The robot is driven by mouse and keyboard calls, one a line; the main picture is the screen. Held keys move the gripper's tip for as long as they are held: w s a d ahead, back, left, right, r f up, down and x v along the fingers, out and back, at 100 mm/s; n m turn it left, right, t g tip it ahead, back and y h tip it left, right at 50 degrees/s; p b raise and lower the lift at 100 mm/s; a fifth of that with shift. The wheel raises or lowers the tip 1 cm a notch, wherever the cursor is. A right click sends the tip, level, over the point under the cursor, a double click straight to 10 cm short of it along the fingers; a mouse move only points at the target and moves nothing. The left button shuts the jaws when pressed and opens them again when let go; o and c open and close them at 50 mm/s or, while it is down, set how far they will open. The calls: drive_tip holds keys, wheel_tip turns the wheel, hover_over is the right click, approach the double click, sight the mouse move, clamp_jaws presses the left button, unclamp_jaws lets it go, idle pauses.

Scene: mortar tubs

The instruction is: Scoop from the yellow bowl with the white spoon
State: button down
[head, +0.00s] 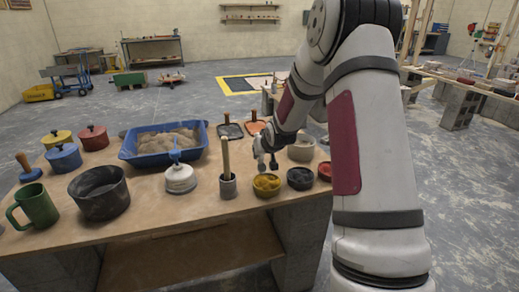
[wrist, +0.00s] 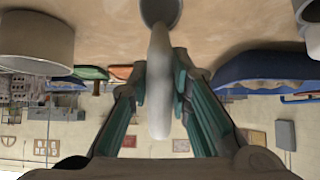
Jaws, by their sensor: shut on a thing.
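My gripper (head: 266,163) hangs just above and behind the yellow bowl (head: 266,190) on the wooden bench in the head view. In the wrist view my gripper (wrist: 160,88) has its two teal-padded fingers shut on the pale handle of the white spoon (wrist: 159,90). The spoon's rounded, shaded end lies at the top edge of that view and is partly cut off. In the head view the spoon cannot be made out clearly. The yellow bowl holds something yellowish; I cannot tell whether the spoon touches it.
A dark bowl (head: 300,180), a red bowl (head: 325,171) and a pale tub (head: 302,149) stand close on the right. A blue tray (head: 127,150) of sand lies behind.

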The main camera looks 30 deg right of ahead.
sight(260, 160)
drive_tip(key=shift+f+b, duration=0.3)
drive_tip(key=shift+f, duration=0.35)
drive_tip(key=shift+s+f+g, duration=0.25)
drive_tip(key=shift+f+g, duration=0.35)
drive_tip(key=shift+f, duration=0.35)
drive_tip(key=shift+s+a+f+g+y+p, duration=0.15)
drive_tip(key=shift+s+a+g+p, duration=0.15)
drive_tip(key=shift+s+p, duration=0.45)
drive_tip(key=shift+s+a+r+g+y+p, duration=0.15)
drive_tip(key=shift+s+a+g+p, duration=0.15)
drive_tip(key=shift+s, duration=0.75)
drive_tip(key=shift+w+d+g+p, duration=0.1)
drive_tip(key=shift+w+g+p, duration=0.05)
drive_tip(key=shift+g+p, duration=0.35)
drive_tip(key=shift+w+f+g+y+b, duration=0.15)
drive_tip(key=shift+g+y, duration=0.1)
drive_tip(key=shift+g, duration=0.35)
drive_tip(key=shift+w+g+y+b, duration=0.15)
drive_tip(key=shift+g+y, duration=0.1)
drive_tip(key=shift+g, duration=0.35)
drive_tip(key=g+y+b, duration=0.1)
drive_tip(key=g+b, duration=0.2)
drive_tip(key=shift+w+d, duration=0.1)
drive_tip(key=shift+w, duration=0.1)
drive_tip(key=shift+g, duration=0.6)
drive_tip(key=shift+s+r, duration=0.1)
drive_tip(key=shift+r, duration=2.2)
